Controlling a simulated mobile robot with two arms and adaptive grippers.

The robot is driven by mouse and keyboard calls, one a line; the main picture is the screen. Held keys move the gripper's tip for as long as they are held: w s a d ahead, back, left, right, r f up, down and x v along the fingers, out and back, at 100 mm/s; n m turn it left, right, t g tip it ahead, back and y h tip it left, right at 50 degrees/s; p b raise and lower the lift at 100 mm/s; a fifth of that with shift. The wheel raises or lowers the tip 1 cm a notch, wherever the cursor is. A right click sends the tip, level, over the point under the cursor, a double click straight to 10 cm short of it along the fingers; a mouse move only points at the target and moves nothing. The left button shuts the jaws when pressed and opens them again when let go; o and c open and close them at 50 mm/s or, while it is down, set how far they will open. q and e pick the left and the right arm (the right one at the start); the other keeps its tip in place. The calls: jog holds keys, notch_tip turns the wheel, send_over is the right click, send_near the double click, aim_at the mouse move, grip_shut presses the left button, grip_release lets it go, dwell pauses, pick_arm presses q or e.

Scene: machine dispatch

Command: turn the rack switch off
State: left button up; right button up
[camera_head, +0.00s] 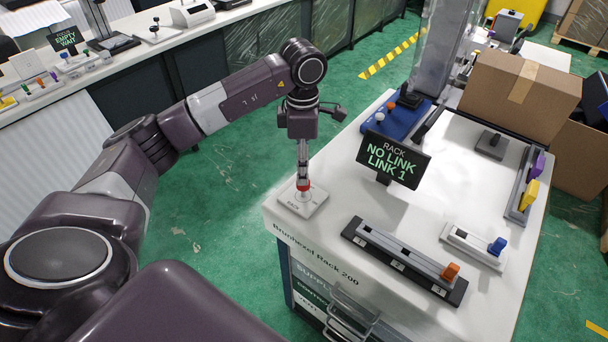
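The rack switch is a small white plate (314,203) with a red part (303,185) standing on it, at the near left corner of the white rack top. My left gripper (303,178) points straight down over it, with its fingertips at the red part. The fingers show edge-on, so I cannot tell whether they are closed on it. The lever's tilt is hidden by the fingers. A dark display (394,160) beside it reads "RACK NO LINK LINK 1". My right gripper is not in view.
On the rack top (335,268) are a black slider strip with an orange knob (450,272), a white slider with a blue knob (497,246), a yellow-and-purple control strip (528,195) and a blue joystick box (392,122). A cardboard box (515,95) stands behind.

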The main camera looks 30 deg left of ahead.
pick_arm(q)
jog(key=shift+f+p, duration=0.45)
jog(key=shift+f, duration=1.95)
jog(key=shift+c, duration=0.2)
jog(key=c, duration=1.1)
